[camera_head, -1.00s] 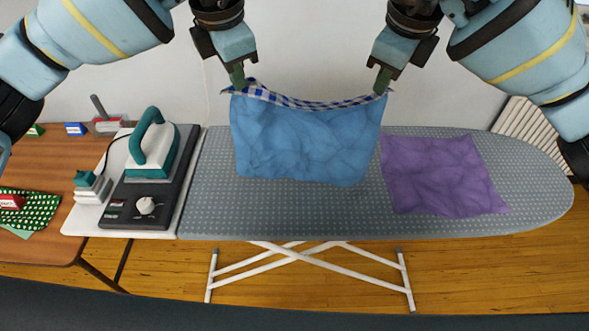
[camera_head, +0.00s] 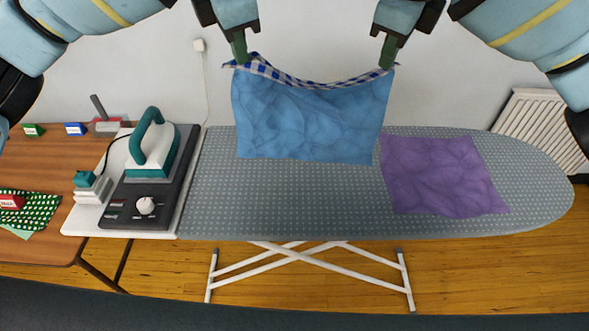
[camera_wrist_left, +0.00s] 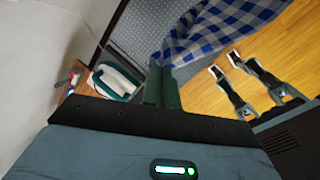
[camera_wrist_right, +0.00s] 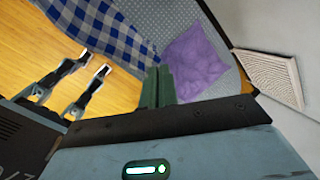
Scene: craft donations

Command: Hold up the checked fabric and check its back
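The checked fabric (camera_head: 310,115) hangs between my two grippers above the ironing board, its plain blue side facing the head camera. A strip of blue-and-white check shows along its sagging top edge. The checked side shows in the left wrist view (camera_wrist_left: 215,30) and in the right wrist view (camera_wrist_right: 100,35). My left gripper (camera_head: 241,62) is shut on its top left corner. My right gripper (camera_head: 386,64) is shut on its top right corner. Whether its lower edge touches the board is hard to tell.
The ironing board (camera_head: 300,210) stands below, with a purple cloth (camera_head: 440,175) lying on its right part. An iron (camera_head: 155,145) on a dark base stands at the left. A wooden table (camera_head: 50,160) holds a green dotted cloth (camera_head: 38,212) and small coloured blocks. A radiator (camera_head: 540,130) is behind right.

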